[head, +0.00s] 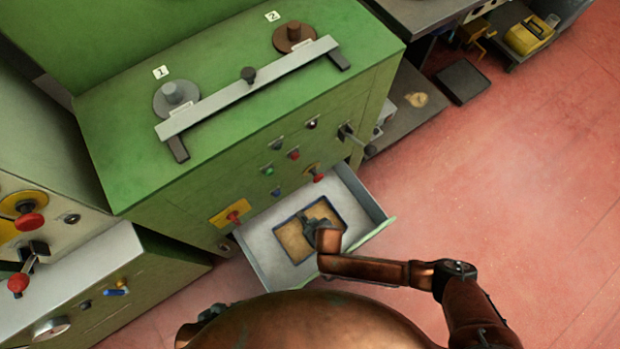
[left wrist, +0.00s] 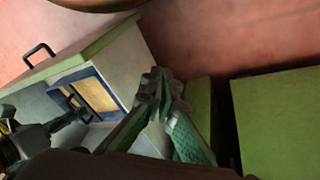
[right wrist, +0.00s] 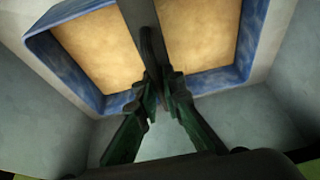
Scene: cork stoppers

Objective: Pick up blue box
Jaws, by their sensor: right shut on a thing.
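The blue box (head: 286,249) lies in the pulled-out drawer (head: 357,190) of the green cabinet. It is an open box with a blue rim, a tan inside and a grey bar-like handle (right wrist: 142,22) across its middle. In the right wrist view, its blue wall (right wrist: 68,76) runs around the tan part. My right gripper (head: 308,224) is over the box, shut on the grey handle; its fingertips also show in the right wrist view (right wrist: 160,82). My left gripper (left wrist: 160,84) has its fingertips together and is empty, apart from the box (left wrist: 114,92) and drawer.
The green cabinet (head: 230,165) has knobs and buttons on its front above the drawer. A grey control unit (head: 40,225) stands at left. The red floor (head: 480,190) to the right is mostly clear, with a dark mat (head: 462,81) further back.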

